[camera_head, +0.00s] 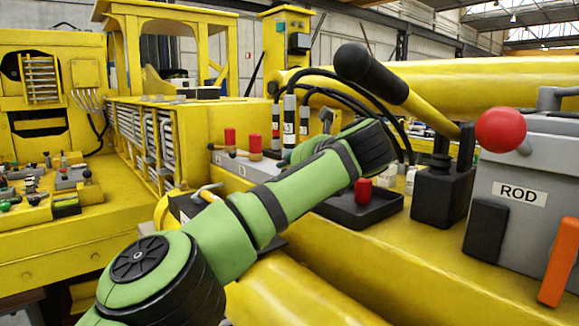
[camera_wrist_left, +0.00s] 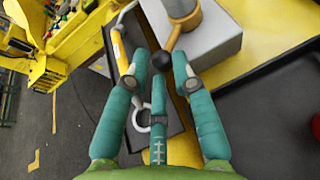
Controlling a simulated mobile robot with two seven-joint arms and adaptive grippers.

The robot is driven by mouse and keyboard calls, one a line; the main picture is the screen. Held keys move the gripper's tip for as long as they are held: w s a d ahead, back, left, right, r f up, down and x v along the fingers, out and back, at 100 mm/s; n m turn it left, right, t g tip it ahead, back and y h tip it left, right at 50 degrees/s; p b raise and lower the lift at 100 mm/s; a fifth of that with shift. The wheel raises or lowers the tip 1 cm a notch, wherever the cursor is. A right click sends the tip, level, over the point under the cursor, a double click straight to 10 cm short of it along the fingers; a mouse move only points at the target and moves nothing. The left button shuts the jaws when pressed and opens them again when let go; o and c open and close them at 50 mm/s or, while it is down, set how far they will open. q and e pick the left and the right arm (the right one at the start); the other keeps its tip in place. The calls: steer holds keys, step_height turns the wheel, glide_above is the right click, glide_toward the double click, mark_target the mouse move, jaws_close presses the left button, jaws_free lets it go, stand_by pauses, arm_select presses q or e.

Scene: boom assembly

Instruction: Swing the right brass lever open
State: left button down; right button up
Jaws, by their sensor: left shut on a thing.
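In the left wrist view, a brass lever (camera_wrist_left: 174,38) runs from a grey valve cylinder on a grey block down to a dark ball knob (camera_wrist_left: 161,60). My left gripper (camera_wrist_left: 161,66) has its teal fingertips closed around this knob. In the head view, my left gripper (camera_head: 292,156) is mostly hidden behind my green arm, and the lever it holds cannot be made out. Another brass lever (camera_head: 233,152) with a black knob lies to its left, below two red caps. My right gripper is not in view.
A black tray (camera_head: 345,217) with a red part lies right of my wrist. A black-handled yellow lever (camera_head: 418,105) and a grey ROD box (camera_head: 522,225) with a red knob (camera_head: 501,130) stand farther right. Black hoses (camera_head: 352,82) arch behind my arm.

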arm_select(q)
steer(key=shift+d+r, duration=0.15)
steer(key=shift+r, duration=0.05)
stand_by(0.4)
steer(key=c, duration=1.1)
jaws_free()
steer(key=shift+c, duration=0.2)
steer(key=shift+w+d+f, duration=0.1)
steer(key=shift+w+f, duration=0.05)
steer(key=shift+w, duration=0.05)
steer(key=v, duration=1.2)
steer(key=shift+f, duration=0.2)
